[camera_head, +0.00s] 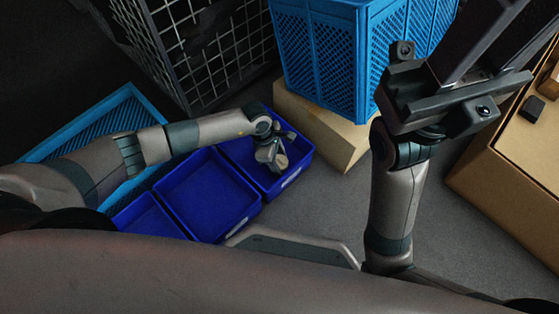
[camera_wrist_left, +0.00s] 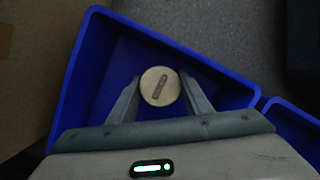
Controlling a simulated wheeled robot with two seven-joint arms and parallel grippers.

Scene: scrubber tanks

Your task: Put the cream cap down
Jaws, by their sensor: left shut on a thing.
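The cream cap (camera_wrist_left: 160,86) is a round disc with a dark slot-like mark on its face. It sits between the two fingers of my left gripper (camera_wrist_left: 158,90), which is shut on it. In the head view my left gripper (camera_head: 273,158) hangs over the right-hand deep-blue bin (camera_head: 305,153). In the left wrist view the same blue bin (camera_wrist_left: 75,85) lies around and behind the cap. I cannot tell how high the cap is above the bin floor. My right gripper (camera_head: 455,95) is at the upper right; its fingertips are out of clear sight.
Two more deep-blue bins stand to the left, one in the middle (camera_head: 208,195) and one further left (camera_head: 145,217). A light-blue crate (camera_head: 318,60) rests on a tan box (camera_head: 320,128). A wire basket (camera_head: 200,50) stands behind. A cardboard box (camera_head: 500,185) is at right.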

